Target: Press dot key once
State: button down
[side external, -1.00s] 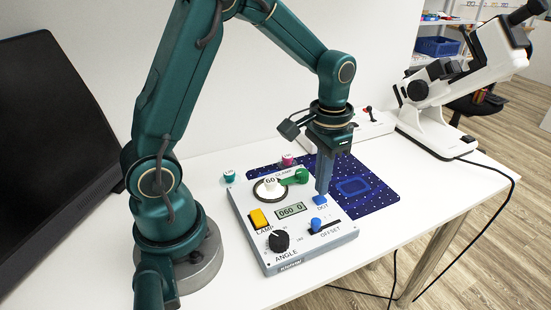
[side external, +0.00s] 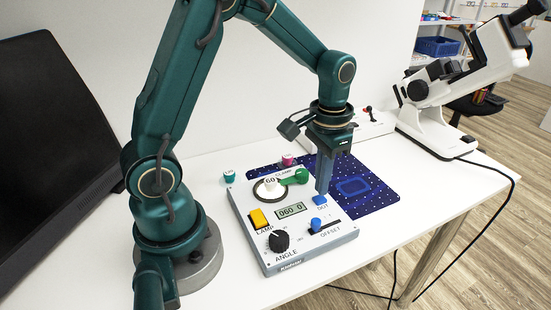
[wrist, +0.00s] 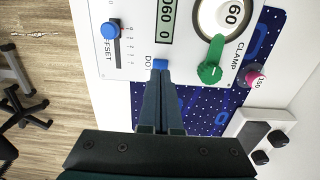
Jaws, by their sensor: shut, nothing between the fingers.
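The dot key (side external: 320,201) is a small blue key beside the DOT label on the grey control box (side external: 351,235). In the wrist view the dot key (wrist: 160,64) shows just beyond my fingertips. My gripper (side external: 323,192) points straight down with its shut fingers over the dot key. In the wrist view my gripper (wrist: 160,74) has its fingers together with nothing between them. The tips partly cover the key, and I cannot tell whether they touch it. The display (side external: 291,211) reads 060 0.
The box also carries a yellow lamp key (side external: 259,218), a black angle knob (side external: 279,240), a blue offset slider (side external: 316,224) and a green clamp lever (side external: 300,176). A blue dotted mat (side external: 378,196) lies behind. A white microscope-like instrument (side external: 436,130) stands right.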

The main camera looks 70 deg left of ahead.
aim_at(320, 198)
jog(key=shift+f, duration=1)
dwell(0.7)
jog(key=shift+r, duration=0.1)
notch_tip(320, 198, up, 8)
dwell(0.8)
jog(key=shift+r, duration=1)
dwell(4.0)
